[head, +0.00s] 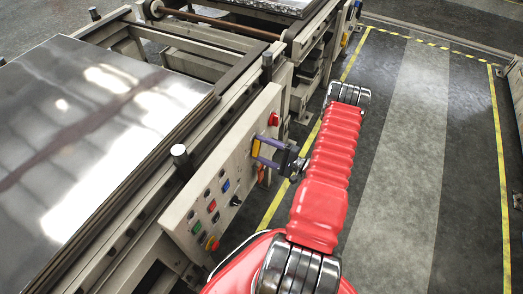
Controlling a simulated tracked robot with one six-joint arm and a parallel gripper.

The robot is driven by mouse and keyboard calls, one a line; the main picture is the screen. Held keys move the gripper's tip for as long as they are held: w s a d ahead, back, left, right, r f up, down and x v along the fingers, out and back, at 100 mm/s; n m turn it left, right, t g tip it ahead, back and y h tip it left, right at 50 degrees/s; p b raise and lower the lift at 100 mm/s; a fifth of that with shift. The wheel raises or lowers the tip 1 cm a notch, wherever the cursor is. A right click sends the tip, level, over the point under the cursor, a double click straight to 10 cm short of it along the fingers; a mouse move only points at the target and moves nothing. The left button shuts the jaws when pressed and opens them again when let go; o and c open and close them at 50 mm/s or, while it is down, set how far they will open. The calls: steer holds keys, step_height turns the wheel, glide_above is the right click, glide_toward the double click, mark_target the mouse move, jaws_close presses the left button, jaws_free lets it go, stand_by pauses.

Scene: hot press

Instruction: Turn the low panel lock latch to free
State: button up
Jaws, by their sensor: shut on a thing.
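My gripper (266,152) reaches from my red-sleeved arm to the face of the beige control panel (193,198). Its two purple-blue fingers are closed around a small yellow piece (256,148) on the panel, which looks like the lock latch. The fingers touch or nearly touch the panel face. The latch's exact angle and any markings beside it are too small to tell, and the fingers hide part of it.
A red knob (274,118) sits on the panel just above my gripper. Several coloured buttons and a red-and-yellow emergency stop (212,243) are lower left. Metal sheets (95,110) lie on the press at left. The floor at right (410,150) is clear, with yellow lines.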

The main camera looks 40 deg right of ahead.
steer(key=shift+s+a+f+n, duration=0.1)
steer(key=shift+a+f+n, duration=0.05)
steer(key=shift+n, duration=0.95)
steer(key=shift+s+a+f+n, duration=0.1)
steer(key=shift+a+n, duration=0.05)
steer(key=shift+n, duration=0.95)
steer(key=o, duration=1.1)
steer(key=shift+w+d+r, duration=0.1)
steer(key=shift+r, duration=0.05)
steer(key=shift+c, duration=0.2)
steer(key=shift+d, duration=0.1)
steer(key=v, duration=1.3)
steer(key=shift+s, duration=0.4)
